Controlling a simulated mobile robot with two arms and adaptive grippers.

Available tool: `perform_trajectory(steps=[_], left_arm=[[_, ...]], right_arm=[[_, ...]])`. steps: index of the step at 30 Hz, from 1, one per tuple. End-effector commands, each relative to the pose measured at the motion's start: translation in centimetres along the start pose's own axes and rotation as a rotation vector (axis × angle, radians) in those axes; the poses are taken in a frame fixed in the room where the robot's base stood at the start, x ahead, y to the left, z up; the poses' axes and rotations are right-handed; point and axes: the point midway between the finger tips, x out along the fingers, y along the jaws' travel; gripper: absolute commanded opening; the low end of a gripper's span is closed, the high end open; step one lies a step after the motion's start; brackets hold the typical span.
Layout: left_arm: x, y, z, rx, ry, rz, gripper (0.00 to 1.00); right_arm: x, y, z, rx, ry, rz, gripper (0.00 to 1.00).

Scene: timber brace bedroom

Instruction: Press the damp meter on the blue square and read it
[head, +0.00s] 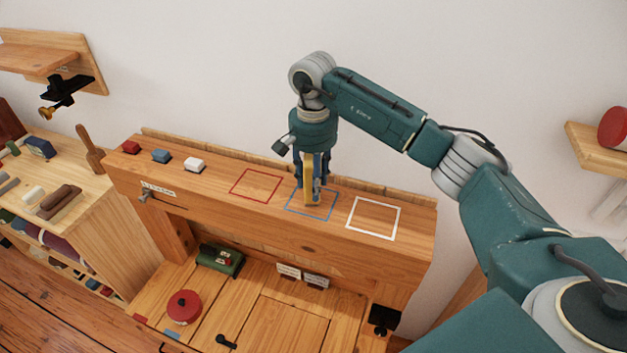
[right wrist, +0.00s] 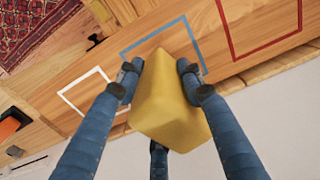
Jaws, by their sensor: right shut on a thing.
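The damp meter is a yellow block (head: 310,188), and it also shows in the right wrist view (right wrist: 168,95). My right gripper (head: 308,178) points down and is shut on it, with fingers (right wrist: 160,72) on both sides. The meter is roughly upright over the blue square (head: 323,219), an outline on the wooden beam top. Its lower end appears inside the outline; I cannot tell whether it touches the wood. Part of the blue outline (right wrist: 190,34) is hidden behind the meter in the right wrist view. No reading is visible. My left gripper is not in view.
A red square (head: 237,193) lies left of the blue one and a white square (head: 347,228) right. A wall rises behind. A red round object (head: 184,307) lies below.

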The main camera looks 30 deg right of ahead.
Motion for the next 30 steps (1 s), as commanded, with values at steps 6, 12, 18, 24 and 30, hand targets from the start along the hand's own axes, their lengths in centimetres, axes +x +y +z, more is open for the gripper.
perform_trajectory(steps=[6, 12, 18, 24, 30], left_arm=[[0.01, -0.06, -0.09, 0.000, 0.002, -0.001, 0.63], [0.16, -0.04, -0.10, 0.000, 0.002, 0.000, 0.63], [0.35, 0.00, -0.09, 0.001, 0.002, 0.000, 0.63], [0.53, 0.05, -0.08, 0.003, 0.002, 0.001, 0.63], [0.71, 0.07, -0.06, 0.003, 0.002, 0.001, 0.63]], right_arm=[[-0.04, -0.02, -0.01, 0.000, 0.000, -0.001, 0.12], [0.15, -0.01, -0.01, 0.000, 0.000, -0.001, 0.12], [0.39, -0.01, -0.02, 0.000, 0.000, -0.001, 0.12], [0.63, -0.01, -0.02, 0.000, 0.000, -0.001, 0.11], [0.87, -0.01, -0.02, 0.000, 0.000, -0.001, 0.11]])
